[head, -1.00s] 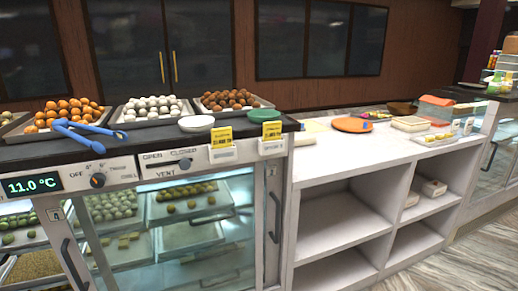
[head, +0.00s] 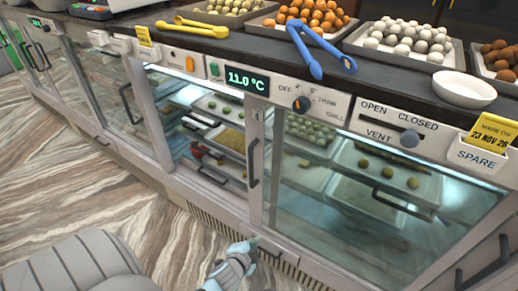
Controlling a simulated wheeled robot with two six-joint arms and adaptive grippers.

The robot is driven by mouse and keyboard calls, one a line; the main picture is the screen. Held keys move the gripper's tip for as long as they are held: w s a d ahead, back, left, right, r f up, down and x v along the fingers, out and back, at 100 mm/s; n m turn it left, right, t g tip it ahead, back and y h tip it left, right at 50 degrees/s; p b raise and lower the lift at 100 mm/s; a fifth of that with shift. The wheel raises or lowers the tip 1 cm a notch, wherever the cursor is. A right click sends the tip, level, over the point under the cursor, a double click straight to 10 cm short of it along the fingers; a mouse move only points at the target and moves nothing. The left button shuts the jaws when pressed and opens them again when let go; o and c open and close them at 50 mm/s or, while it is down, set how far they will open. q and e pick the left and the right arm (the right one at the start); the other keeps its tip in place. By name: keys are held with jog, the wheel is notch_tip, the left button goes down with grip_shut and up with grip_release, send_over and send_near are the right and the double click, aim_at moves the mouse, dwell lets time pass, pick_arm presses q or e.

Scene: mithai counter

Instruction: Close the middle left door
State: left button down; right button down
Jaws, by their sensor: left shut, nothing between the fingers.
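The glass-fronted counter has a lit middle cabinet below the 11.0 °C display. Its left part looks uncovered, with trays (head: 218,105) of sweets showing clearly inside. A framed glass door with a dark vertical handle (head: 252,163) stands at the right edge of this gap; it appears to be the middle left door, slid to the right. Glass covers the right part (head: 350,190). My left gripper (head: 254,243) is shut and empty, low in front of the cabinet, below the handle and near the bottom vent. I cannot tell whether it touches the front. My right gripper is out of view.
Blue tongs (head: 308,45), yellow tongs (head: 200,26), a white bowl (head: 463,88) and trays of sweets stand on the dark countertop. A control panel (head: 320,103) lies below its edge. More glass doors (head: 108,85) continue left. The wood-patterned floor (head: 90,185) is clear at left.

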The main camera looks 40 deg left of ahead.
pick_arm(q)
jog(key=w+r+m+t+y, duration=0.1)
jog(key=w+r+m+t, duration=0.3)
jog(key=r, duration=0.8)
jog(key=n+t+y, duration=0.1)
jog(key=t+y, duration=0.1)
send_near(265, 142)
jog(key=s+d+r, duration=0.1)
jog(key=s+d, duration=0.3)
jog(key=d, duration=0.1)
jog(key=b+x, duration=0.1)
jog(key=x, duration=0.8)
jog(key=shift+w+d, duration=0.1)
jog(key=shift+w, duration=0.15)
jog(key=a, duration=0.2)
jog(key=a+f, duration=0.1)
jog(key=a, duration=0.1)
jog(key=shift+s, duration=0.25)
